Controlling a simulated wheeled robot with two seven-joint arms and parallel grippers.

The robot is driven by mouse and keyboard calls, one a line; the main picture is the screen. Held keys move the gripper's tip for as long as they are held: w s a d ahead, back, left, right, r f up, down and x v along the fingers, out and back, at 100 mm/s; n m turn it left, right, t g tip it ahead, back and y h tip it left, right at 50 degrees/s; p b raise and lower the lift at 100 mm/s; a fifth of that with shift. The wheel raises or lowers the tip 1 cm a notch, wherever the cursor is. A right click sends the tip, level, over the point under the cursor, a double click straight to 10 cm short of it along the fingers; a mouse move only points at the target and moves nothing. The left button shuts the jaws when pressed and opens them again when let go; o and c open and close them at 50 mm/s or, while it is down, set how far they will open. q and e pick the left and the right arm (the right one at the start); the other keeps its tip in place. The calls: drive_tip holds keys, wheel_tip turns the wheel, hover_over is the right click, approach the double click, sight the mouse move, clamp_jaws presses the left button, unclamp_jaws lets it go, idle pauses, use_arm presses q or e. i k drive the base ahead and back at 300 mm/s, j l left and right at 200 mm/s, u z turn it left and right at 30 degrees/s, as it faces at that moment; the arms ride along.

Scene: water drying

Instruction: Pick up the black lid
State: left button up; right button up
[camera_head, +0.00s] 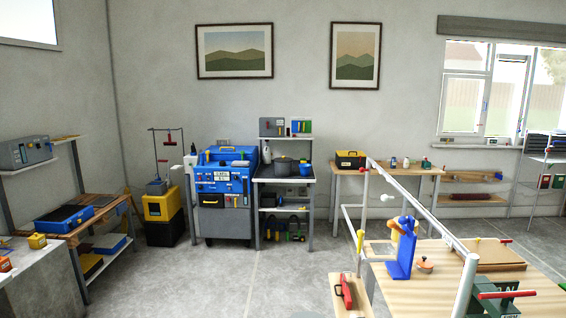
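I cannot make out a separate black lid for certain. A dark grey pot (285,165) stands on the dark-topped shelf table (270,179) across the room, against the back wall. Its top looks covered by a dark lid, but it is too small to be sure. Neither of my grippers shows in this view.
A blue tool cabinet (223,187) stands left of the shelf table, and a wooden table (400,171) with a yellow-black toolbox (350,159) stands right of it. A wooden workbench (425,295) with a blue stand (403,255) fills the near right. The middle floor (265,280) is clear.

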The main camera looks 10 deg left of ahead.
sight(283, 159)
drive_tip(key=i+j+u, duration=0.35)
drive_tip(key=i, duration=0.3)
drive_tip(key=i+j+u, duration=0.3)
drive_tip(key=i, duration=0.55)
drive_tip(key=i+u, duration=0.3)
drive_tip(key=i, duration=0.6)
drive_tip(key=i+z, duration=0.1)
drive_tip(key=i, duration=0.5)
drive_tip(key=i+j+z, duration=0.15)
drive_tip(key=i, duration=0.45)
drive_tip(key=i+z, duration=0.1)
drive_tip(key=i, duration=0.5)
drive_tip(key=i+l+z, duration=0.15)
drive_tip(key=i+z, duration=0.25)
drive_tip(key=i, duration=0.4)
drive_tip(key=i+j+z, duration=0.15)
drive_tip(key=i+z, duration=0.25)
drive_tip(key=i, duration=0.45)
